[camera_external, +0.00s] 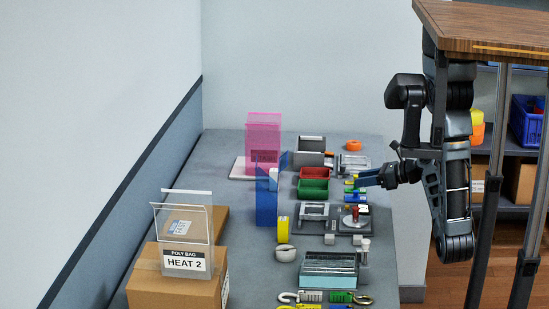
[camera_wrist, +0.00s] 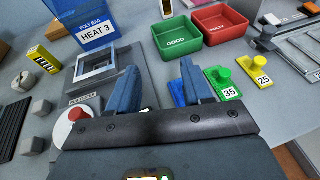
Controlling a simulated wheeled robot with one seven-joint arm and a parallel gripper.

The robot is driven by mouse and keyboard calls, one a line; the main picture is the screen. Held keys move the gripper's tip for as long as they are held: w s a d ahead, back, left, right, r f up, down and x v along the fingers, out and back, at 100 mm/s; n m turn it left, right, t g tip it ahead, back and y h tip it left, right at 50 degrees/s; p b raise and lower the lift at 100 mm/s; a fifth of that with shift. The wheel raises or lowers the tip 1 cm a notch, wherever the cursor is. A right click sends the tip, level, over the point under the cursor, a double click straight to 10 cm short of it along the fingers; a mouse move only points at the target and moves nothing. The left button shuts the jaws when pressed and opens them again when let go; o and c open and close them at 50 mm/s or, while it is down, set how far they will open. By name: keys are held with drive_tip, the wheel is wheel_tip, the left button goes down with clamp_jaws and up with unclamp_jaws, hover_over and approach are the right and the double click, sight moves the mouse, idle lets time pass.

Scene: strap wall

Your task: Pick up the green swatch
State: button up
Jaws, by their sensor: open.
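A flat green piece (camera_wrist: 224,84) with a round green knob and a label reading 35 lies on the table in the wrist view; it looks like the green swatch. A similar yellow piece (camera_wrist: 255,71) marked 25 lies to its right, and a blue piece (camera_wrist: 178,93) lies to its left, partly hidden behind a finger. My gripper (camera_wrist: 158,88) is open, with nothing between its fingers. The green piece is just right of the right finger, outside the gap. In the external view my gripper (camera_external: 367,178) hovers by these small coloured pieces, too small to tell apart clearly.
A green GOOD bin (camera_wrist: 175,40) and a red bin (camera_wrist: 219,24) stand beyond the pieces. A grey fixture (camera_wrist: 98,66) and a red button (camera_wrist: 78,113) are left of my gripper. A green strap (camera_external: 341,297) lies at the table's front.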

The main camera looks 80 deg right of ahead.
drive_tip(key=m+g+h, duration=0.2)
approach(360, 191)
drive_tip(key=shift+w+d+r+b, duration=0.1)
drive_tip(key=shift+w+r+b, duration=0.15)
drive_tip(key=shift+w, duration=0.35)
drive_tip(key=shift+w+d+r+b, duration=0.15)
drive_tip(key=shift+w+r, duration=0.2)
drive_tip(key=shift+w, duration=0.25)
drive_tip(key=shift+w+d+f, duration=0.1)
drive_tip(key=shift+d+f, duration=0.05)
drive_tip(key=x, duration=0.7)
drive_tip(key=shift+d, duration=0.25)
drive_tip(key=shift+c, duration=0.4)
clamp_jaws()
